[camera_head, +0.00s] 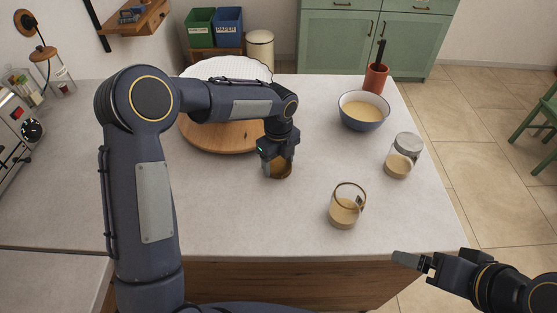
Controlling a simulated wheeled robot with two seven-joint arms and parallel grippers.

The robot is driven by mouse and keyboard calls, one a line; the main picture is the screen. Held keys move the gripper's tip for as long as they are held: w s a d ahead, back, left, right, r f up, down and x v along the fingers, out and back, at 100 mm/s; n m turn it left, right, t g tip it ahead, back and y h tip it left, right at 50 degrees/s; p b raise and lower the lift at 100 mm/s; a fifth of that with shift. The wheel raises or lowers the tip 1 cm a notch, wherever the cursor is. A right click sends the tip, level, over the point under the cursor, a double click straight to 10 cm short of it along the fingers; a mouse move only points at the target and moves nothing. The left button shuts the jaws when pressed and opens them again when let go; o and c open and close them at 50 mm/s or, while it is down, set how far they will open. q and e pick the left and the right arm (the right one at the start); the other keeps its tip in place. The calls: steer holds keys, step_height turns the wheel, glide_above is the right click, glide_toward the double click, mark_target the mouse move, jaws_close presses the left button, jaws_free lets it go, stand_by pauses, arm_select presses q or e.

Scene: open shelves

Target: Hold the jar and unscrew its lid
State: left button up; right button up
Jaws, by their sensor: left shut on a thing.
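My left gripper (277,150) points down at the middle of the counter and is shut on a small glass jar with brown contents (280,171). The gripper covers the jar's upper part, so I cannot tell whether it has a lid. A glass jar with a silver lid (404,156) stands upright at the right side, with tan contents. An open-looking glass jar (345,208), also with tan contents, stands nearer the front edge. My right gripper (412,261) is off the counter's front right corner, touching no jar; its fingers are seen side-on.
A blue bowl with pale yellow contents (363,110) and a red utensil pot (375,78) stand at the back right. A round wooden board (222,141) and a white ribbed dish (232,68) lie behind my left arm. The counter's front middle is clear.

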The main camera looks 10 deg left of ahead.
mark_target(279, 165)
arm_select(q)
steer(key=shift+f, duration=0.1)
steer(key=o, duration=1.1)
steer(key=shift+r+b, duration=0.4)
steer(key=shift+r, duration=5.8)
steer(key=s+a+r+n+t+h, duration=0.1)
steer(key=s+a+r+n, duration=0.45)
steer(key=s+n, duration=0.2)
steer(key=s+a+f+n+t+h, duration=0.1)
steer(key=s+n, duration=0.5)
steer(key=s, duration=0.1)
steer(key=s+a+f+n+t+h, duration=0.1)
steer(key=s+f+n+t, duration=0.1)
steer(key=s+n, duration=0.5)
steer(key=s+a+f+n+t, duration=0.1)
steer(key=s+a+f+n, duration=0.1)
steer(key=s+n, duration=0.5)
steer(key=shift+s+f+t+h, duration=0.15)
steer(key=shift+s+t+h, duration=0.15)
steer(key=shift+h, duration=0.1)
